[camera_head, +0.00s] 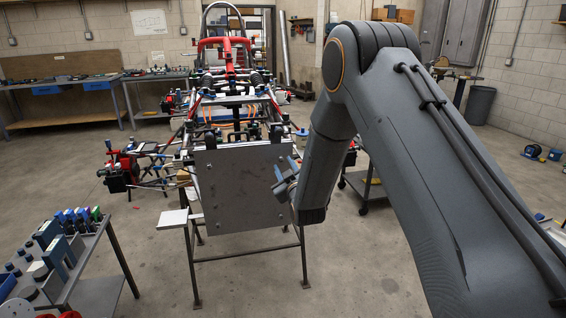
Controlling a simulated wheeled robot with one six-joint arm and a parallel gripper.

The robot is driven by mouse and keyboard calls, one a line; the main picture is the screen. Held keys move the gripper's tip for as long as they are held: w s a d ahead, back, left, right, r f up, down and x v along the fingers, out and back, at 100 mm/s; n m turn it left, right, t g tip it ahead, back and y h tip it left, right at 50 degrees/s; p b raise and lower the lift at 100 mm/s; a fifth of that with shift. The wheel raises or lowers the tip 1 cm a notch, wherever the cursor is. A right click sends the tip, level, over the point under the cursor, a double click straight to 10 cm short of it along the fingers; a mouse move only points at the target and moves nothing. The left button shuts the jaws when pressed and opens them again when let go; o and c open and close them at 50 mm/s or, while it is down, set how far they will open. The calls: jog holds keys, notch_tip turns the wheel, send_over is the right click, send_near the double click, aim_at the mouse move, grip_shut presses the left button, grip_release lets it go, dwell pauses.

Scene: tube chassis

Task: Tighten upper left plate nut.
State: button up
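A grey square metal plate (238,190) stands upright on the front of the tube chassis (228,98). Small marks show near its edges, but the upper left nut is too small to make out clearly. My arm comes in from the right, and its wrist hangs in front of the plate's right edge. My gripper (282,174) shows as small blue-grey parts by the plate's right side, well to the right of the upper left corner. Whether it touches the plate, or holds a tool, I cannot tell. My arm hides part of the chassis's right side.
A metal stand (248,257) carries the chassis. A cart with tools and bins (65,262) stands at the lower left. A workbench (60,100) lines the left wall. Red and black parts (122,172) stick out left of the chassis. The floor before the stand is clear.

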jog(key=shift+x, duration=1.25)
grip_shut()
